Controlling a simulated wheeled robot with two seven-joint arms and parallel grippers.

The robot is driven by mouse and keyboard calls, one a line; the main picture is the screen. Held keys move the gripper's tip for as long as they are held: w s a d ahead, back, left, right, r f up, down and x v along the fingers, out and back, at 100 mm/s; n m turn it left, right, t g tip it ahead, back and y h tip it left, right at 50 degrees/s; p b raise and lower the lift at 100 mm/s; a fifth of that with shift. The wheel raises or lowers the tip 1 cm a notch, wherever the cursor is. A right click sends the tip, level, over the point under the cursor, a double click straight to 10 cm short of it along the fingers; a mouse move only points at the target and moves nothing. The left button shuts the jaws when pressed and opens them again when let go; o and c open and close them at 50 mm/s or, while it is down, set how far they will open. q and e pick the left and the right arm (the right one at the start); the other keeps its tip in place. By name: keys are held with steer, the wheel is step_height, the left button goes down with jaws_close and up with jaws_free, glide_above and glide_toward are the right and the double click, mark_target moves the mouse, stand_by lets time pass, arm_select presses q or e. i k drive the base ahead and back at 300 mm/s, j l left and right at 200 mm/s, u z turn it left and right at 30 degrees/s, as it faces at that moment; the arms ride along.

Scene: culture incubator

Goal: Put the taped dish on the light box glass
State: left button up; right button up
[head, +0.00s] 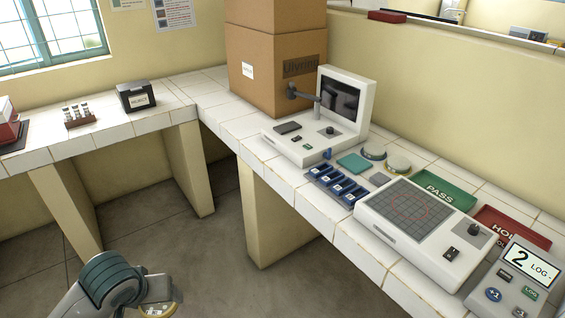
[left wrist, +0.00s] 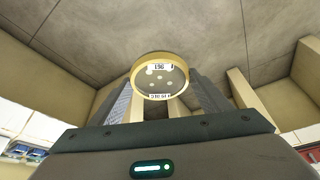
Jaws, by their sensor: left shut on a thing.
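The taped dish (left wrist: 160,76) is round with a yellow rim, white labels and pale spots, and sits between my left gripper's fingers in the left wrist view. In the head view my left gripper (head: 158,292) is at the bottom left, over the floor and well away from the bench, shut on the dish (head: 158,310), which is partly cut off by the frame edge. The light box (head: 375,221) is a white box with a dark gridded glass (head: 408,208) and a knob, on the right bench. The glass looks bare. My right gripper is not in view.
Around the light box are a green PASS tray (head: 446,191), a red HOLD tray (head: 510,226), a counter reading 2 (head: 518,280), a blue rack (head: 336,184) and round dishes (head: 398,162). A screen device (head: 345,102) and cardboard boxes (head: 275,65) stand behind.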

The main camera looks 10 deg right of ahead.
mark_target(411, 207)
steer(key=j+z, duration=0.2)
steer(key=z, duration=0.25)
steer(key=i+j+z, duration=0.1)
steer(key=z, duration=0.35)
steer(key=j+z, duration=0.7)
steer(key=z, duration=0.15)
steer(key=k+j+z, duration=0.1)
steer(key=z, duration=0.3)
steer(key=k+j, duration=0.05)
steer(key=j, duration=0.05)
